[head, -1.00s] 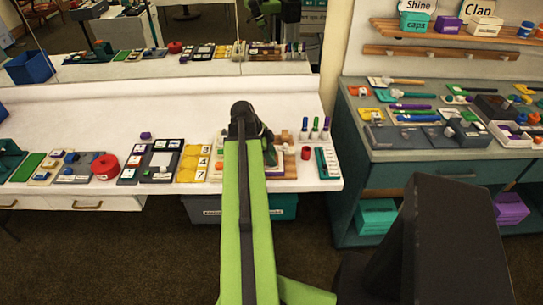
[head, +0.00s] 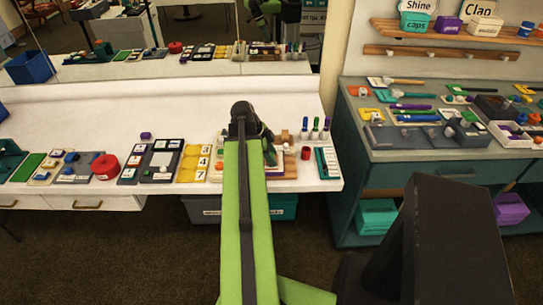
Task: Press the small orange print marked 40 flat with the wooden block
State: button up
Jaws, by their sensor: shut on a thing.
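My gripper (head: 269,154) points down over the right part of the white table, at the wood-coloured board. Its fingers are small and dark here, and my arm covers much of the spot. It is shut on what appears to be the wooden block, mostly hidden by the gripper and arm. Brown wooden parts (head: 286,136) show just right of the gripper. I cannot make out the small orange print marked 40; it may be behind my arm or too small to tell.
Upright markers (head: 315,128), a red cup (head: 306,153) and a teal-edged list (head: 327,163) stand right. The table's back strip is clear. A crowded teal cabinet stands farther right.

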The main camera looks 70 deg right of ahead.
jog(key=shift+s+a+r+p, duration=0.1)
jog(key=shift+a+r+p, duration=0.1)
jog(key=shift+r+p, duration=1.35)
jog(key=shift+s+a+r+p, duration=0.1)
jog(key=shift+a+r+p, duration=0.05)
jog(key=shift+r+p, duration=1.3)
